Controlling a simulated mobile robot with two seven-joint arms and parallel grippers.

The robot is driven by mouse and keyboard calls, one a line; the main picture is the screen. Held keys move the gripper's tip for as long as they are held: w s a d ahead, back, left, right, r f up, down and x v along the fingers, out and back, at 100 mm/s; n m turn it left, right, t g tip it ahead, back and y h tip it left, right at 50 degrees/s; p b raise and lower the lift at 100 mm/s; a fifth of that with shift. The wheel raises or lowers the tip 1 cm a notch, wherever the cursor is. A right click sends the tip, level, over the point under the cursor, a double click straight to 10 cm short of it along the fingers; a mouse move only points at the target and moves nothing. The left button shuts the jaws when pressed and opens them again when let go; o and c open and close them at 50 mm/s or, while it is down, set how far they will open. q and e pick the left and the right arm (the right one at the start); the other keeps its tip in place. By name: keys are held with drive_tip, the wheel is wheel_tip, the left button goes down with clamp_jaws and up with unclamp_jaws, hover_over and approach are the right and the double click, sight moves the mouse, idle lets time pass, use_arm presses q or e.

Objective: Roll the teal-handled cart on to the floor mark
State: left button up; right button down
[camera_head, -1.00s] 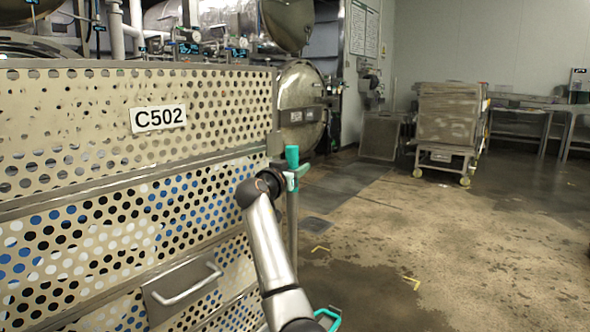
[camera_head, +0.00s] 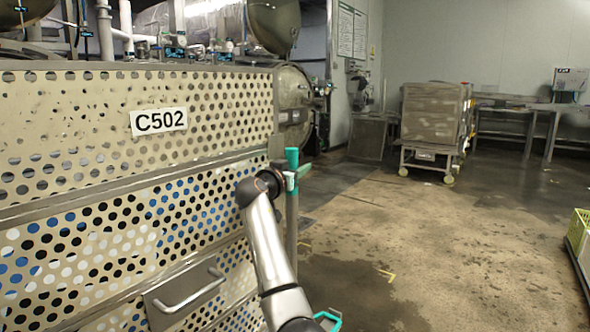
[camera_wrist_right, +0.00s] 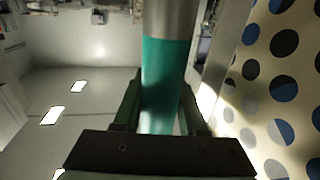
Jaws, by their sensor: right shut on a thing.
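The cart (camera_head: 225,110) is a tall perforated metal cage labelled C502, filling the left of the head view. Blue, black and white contents show through its lower holes. Its upright teal handle (camera_head: 292,158) is at its right end. My right gripper (camera_head: 290,180) is shut around this handle. The right wrist view shows the teal grip (camera_wrist_right: 163,85) between the two fingers. My left gripper is not in view.
Another loaded cart (camera_head: 432,115) stands at the back, with metal tables (camera_head: 510,110) to its right. A yellow-green crate (camera_head: 578,232) shows at the right edge. Retort vessels (camera_head: 296,85) are behind my cart. The wet concrete floor between is open.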

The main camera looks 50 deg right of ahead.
drive_tip(key=shift+a+r, duration=0.1)
drive_tip(key=shift+r, duration=0.25)
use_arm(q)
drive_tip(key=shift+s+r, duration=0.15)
use_arm(e)
drive_tip(key=shift+w, duration=0.15)
drive_tip(key=shift+w+a+f, duration=0.15)
drive_tip(key=shift+w, duration=0.05)
drive_tip(key=c, duration=0.8)
unclamp_jaws()
drive_tip(key=shift+w+f+t, duration=0.15)
drive_tip(key=shift+w+t, duration=0.05)
drive_tip(key=shift+t, duration=0.1)
drive_tip(key=o, duration=0.3)
drive_tip(key=shift+w+a+f, duration=0.1)
drive_tip(key=shift+a+f, duration=0.05)
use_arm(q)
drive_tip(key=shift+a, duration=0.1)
use_arm(e)
drive_tip(key=shift+a, duration=0.1)
